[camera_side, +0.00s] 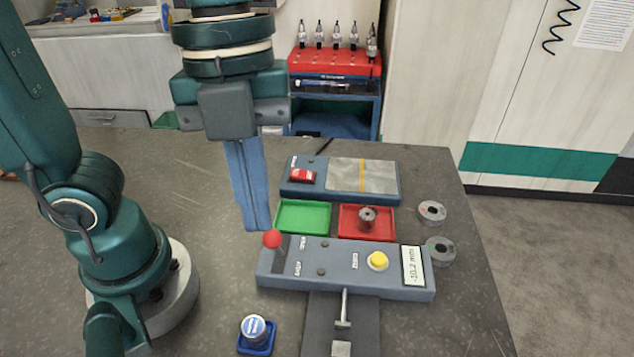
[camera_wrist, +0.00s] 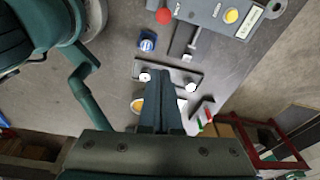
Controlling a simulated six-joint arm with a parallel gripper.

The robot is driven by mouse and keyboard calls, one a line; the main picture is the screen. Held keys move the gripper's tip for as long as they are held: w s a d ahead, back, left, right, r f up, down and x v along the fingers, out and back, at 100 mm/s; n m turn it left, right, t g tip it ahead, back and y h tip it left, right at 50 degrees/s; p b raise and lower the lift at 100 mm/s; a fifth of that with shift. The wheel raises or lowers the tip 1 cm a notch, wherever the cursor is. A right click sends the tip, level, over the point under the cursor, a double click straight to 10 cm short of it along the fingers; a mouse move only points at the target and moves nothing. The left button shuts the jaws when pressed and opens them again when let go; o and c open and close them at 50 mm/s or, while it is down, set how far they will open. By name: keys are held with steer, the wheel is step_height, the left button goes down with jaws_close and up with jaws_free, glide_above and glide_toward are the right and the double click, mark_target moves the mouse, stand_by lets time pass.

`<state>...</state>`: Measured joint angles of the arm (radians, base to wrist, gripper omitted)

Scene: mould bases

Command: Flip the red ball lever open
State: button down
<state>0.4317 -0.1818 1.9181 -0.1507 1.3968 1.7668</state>
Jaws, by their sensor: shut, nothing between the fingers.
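The red ball (camera_side: 272,239) of the lever sits at the left end of a grey-blue panel box (camera_side: 340,286), beside a dark slot. It also shows at the top of the wrist view (camera_wrist: 164,16). My gripper (camera_side: 257,228) points down with its fingers together and empty. In the side view its tips appear just up and left of the ball; the gap in depth is hard to tell. In the wrist view the closed fingers (camera_wrist: 160,78) end well below the ball, apart from it. The lever's stem is mostly hidden.
The panel has a yellow button (camera_side: 378,261) and a display (camera_side: 413,265). Behind it are a green tray (camera_side: 290,215), a red tray (camera_side: 384,232) holding a metal part, and another grey box (camera_side: 310,189). A blue-lidded jar (camera_side: 255,329) stands in front. Table left of the panel is clear.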

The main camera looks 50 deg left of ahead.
steer(key=shift+f, duration=0.15)
step_height(320, 180, down, 9)
steer(key=w+a, duration=0.1)
steer(key=a, duration=0.1)
steer(key=shift+w, duration=0.35)
stand_by(0.5)
steer(key=shift+w, duration=0.1)
steer(key=shift+w+a+r+h, duration=0.15)
steer(key=shift+a+r+h, duration=0.05)
steer(key=shift+r+h, duration=0.1)
